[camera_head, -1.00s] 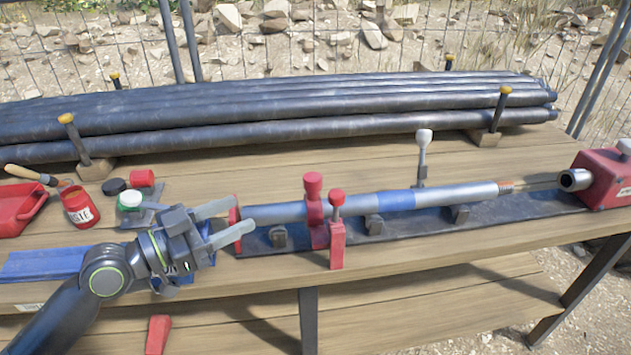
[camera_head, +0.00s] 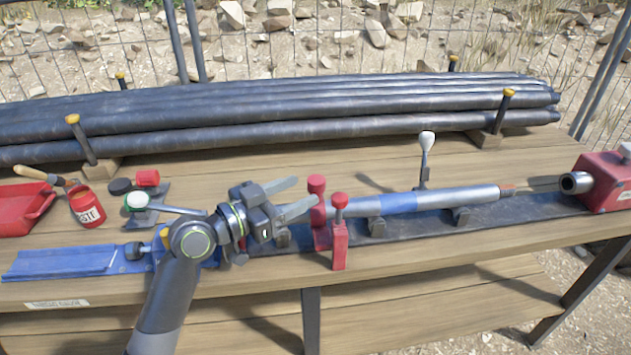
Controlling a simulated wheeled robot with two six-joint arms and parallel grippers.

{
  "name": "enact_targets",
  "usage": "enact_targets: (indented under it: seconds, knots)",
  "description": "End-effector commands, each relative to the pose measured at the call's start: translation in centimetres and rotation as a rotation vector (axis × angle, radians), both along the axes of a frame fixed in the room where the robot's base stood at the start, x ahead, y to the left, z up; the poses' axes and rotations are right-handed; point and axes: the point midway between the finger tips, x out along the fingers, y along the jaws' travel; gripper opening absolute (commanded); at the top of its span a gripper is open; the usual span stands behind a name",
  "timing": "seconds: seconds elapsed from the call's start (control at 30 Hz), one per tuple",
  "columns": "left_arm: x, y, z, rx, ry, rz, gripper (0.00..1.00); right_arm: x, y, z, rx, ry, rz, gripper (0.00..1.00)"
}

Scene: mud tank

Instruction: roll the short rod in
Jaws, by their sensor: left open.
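A silver rod with a blue band (camera_head: 398,202) lies along a dark rail, its threaded copper-coloured tip pointing right. It passes through a red clamp (camera_head: 338,240) with two red knobs. My left gripper (camera_head: 303,194) is open over the rod's left part, just left of the clamp. Its lower finger covers the rod there, and the rod's left end is hidden behind the gripper. I cannot tell whether the rod lies between the fingers. A red block with a metal socket (camera_head: 576,182) stands at the rail's right end, apart from the rod tip. My right gripper is not in view.
Long dark pipes (camera_head: 270,132) lie across the back between upright pegs. A white-topped lever (camera_head: 426,150) rises behind the rod. A blue trough (camera_head: 62,262), red tray (camera_head: 22,207), paste jar (camera_head: 87,208) and brush (camera_head: 40,175) are at left. The table front right is clear.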

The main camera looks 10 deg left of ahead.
Motion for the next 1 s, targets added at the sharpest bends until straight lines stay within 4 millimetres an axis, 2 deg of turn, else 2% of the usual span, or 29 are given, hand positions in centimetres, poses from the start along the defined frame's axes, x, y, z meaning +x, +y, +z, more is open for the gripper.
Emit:
enact_targets:
  seconds: [0.3,0.7,1.0]
  knots:
    - [3.2,-2.9,0.1,-0.003,0.001,-0.001,0.53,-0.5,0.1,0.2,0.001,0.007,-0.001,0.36]
    - [3.7,-3.4,0.0,0.001,0.000,0.000,0.53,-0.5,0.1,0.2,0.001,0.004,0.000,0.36]
    - [3.7,-3.4,0.0,0.001,0.001,0.000,0.15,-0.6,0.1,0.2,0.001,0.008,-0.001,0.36]
